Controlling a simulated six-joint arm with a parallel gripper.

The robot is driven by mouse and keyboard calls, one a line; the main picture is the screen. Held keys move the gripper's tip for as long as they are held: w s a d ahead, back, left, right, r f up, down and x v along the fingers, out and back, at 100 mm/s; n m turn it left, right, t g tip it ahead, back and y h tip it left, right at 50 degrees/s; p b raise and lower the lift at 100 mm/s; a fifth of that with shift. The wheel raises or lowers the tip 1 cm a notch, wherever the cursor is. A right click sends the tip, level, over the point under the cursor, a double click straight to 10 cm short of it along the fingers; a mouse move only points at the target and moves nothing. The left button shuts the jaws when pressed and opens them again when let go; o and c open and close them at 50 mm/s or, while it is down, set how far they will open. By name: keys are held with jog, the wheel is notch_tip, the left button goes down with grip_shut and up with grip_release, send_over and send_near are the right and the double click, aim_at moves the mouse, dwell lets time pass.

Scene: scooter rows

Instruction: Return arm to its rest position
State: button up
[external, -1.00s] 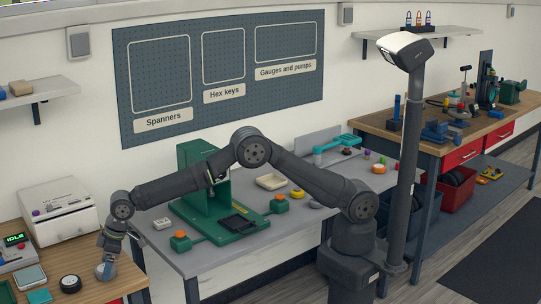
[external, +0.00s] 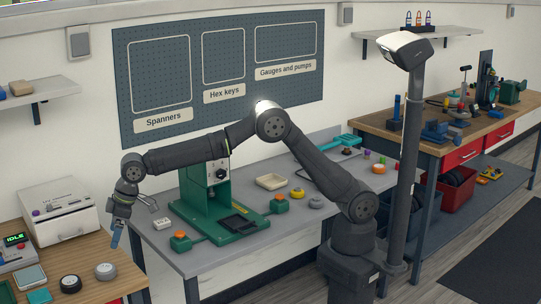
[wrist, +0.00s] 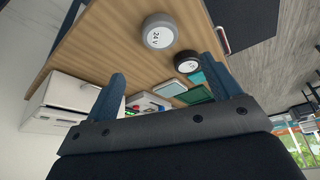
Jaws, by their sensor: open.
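My gripper (external: 133,222) is open and empty. It hangs above the right part of the wooden bench (external: 95,290), at the end of my stretched arm. In the wrist view its two blue fingers stand wide apart (wrist: 163,68) with nothing between them touching either one. A grey round puck (external: 105,271) rests on the bench below the gripper. In the wrist view the puck (wrist: 159,31) shows a white top marked "24 V". A black round puck (external: 70,284) with a pale top sits to its left; it also shows in the wrist view (wrist: 187,61).
A white box (external: 58,212) stands at the bench's back. An IDLE display unit (external: 15,250) and a teal-topped tray (external: 30,278) are at the left. A green press (external: 205,200) stands on the grey table near my forearm. A grey post (external: 408,170) rises beside my base.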

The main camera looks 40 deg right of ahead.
aim_at(106, 268)
jog(key=shift+f, duration=0.1)
jog(key=x, duration=1.2)
jog(key=shift+w+a+f, duration=0.1)
jog(key=shift+f, duration=0.05)
notch_tip(106, 268, up, 3)
jog(key=shift+f, duration=0.1)
jog(key=shift+r, duration=0.55)
jog(key=shift+f, duration=0.1)
